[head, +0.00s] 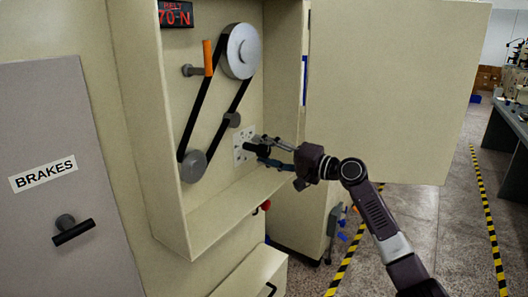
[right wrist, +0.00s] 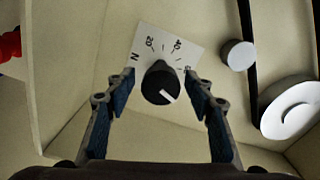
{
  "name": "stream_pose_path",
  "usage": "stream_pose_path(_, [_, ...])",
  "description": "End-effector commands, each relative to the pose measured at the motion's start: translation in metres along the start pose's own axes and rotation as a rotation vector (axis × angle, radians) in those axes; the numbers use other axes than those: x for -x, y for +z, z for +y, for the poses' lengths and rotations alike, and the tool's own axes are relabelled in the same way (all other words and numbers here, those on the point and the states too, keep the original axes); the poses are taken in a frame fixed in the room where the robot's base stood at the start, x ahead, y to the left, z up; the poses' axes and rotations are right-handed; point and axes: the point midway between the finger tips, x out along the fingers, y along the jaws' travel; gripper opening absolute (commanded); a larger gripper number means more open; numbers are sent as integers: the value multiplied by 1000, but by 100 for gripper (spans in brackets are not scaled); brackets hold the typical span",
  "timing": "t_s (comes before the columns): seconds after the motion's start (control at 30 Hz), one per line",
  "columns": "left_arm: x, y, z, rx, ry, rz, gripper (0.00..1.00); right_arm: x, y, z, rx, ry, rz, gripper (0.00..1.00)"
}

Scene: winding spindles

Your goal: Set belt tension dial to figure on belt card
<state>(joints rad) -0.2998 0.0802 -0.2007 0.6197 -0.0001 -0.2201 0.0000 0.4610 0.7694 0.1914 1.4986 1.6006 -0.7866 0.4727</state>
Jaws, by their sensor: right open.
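The belt card (head: 176,14) at the top of the open cabinet reads "BELT 70-N" in red on black. The tension dial is a black round knob (right wrist: 161,84) on a white scale plate (right wrist: 172,42); the plate also shows in the head view (head: 240,141). In the right wrist view I read N, 20 and 40; another figure is partly hidden by a finger. The knob's white pointer line points down and right there. My right gripper (head: 262,149) is open, a finger either side of the knob, no contact visible. My left gripper is out of view.
A black belt runs over a large pulley (head: 243,51) and a small pulley (head: 193,166), with an orange-handled lever (head: 208,57) beside it. The open cabinet door (head: 390,90) stands right. A BRAKES panel (head: 55,160) with a black handle is left.

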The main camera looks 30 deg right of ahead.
Motion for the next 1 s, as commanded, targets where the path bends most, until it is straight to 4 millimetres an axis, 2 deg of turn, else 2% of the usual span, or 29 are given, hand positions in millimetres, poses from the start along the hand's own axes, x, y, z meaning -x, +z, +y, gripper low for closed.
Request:
stream_pose_path(0.27, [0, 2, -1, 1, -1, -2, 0, 9, 0, 1, 0, 1, 0, 49])
stream_pose_path(0.8, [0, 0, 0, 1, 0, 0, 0, 98, 0, 1, 0, 2, 0, 49])
stream_pose_path(1.0, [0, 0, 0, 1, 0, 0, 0, 116, 0, 1, 0, 1, 1, 49])
